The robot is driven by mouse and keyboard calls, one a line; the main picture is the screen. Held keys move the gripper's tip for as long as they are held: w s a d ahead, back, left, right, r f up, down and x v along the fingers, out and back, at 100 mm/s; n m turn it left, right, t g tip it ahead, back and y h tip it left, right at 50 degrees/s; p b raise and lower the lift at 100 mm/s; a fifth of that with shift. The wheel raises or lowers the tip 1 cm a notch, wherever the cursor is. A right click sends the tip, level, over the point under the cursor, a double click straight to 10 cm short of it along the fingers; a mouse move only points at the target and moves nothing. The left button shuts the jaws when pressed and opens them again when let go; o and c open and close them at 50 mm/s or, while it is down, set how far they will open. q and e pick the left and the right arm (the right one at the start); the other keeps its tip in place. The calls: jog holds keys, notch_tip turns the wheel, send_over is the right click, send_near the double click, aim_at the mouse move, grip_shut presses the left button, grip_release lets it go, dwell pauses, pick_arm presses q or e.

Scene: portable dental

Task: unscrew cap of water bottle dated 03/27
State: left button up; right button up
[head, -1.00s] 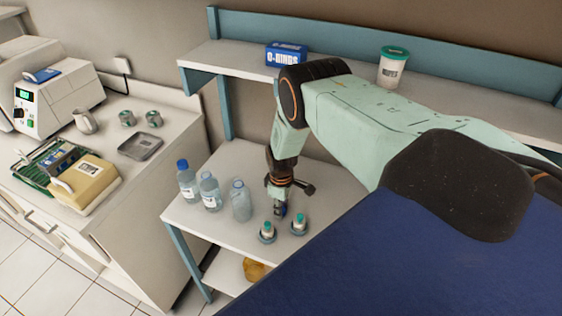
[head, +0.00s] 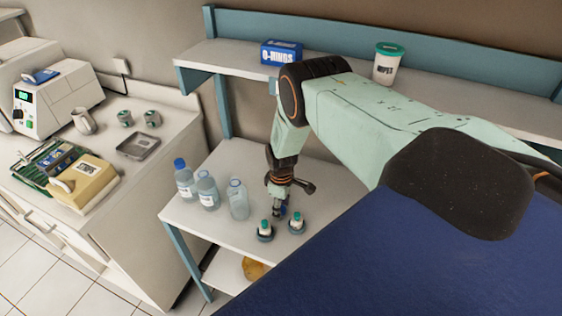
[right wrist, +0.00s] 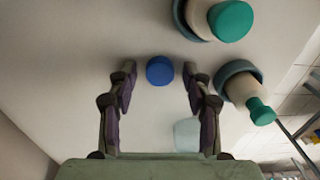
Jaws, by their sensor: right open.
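Three clear water bottles stand upright on the white table. The left bottle (head: 185,182) has a blue cap (head: 180,163). The middle bottle (head: 208,192) shows no clear blue cap, and the right bottle (head: 239,202) looks uncapped. The labels are too small to read a date. A loose blue cap (right wrist: 160,70) lies on the table between the fingertips of my right gripper (right wrist: 157,76), with gaps on both sides. In the head view my right gripper (head: 278,208) points down, right of the bottles. My left gripper is not in view.
Two small green-topped containers (head: 265,228) (head: 297,222) stand in dark holders close to my right gripper. A shelf behind carries a blue box (head: 281,53) and a wipes tub (head: 388,63). A counter (head: 110,200) with equipment stands at left.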

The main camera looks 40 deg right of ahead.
jog(key=shift+r, duration=0.3)
notch_tip(320, 180, up, 12)
jog(key=shift+w+f, duration=0.2)
jog(key=shift+s, duration=0.15)
jog(key=shift+f, duration=0.1)
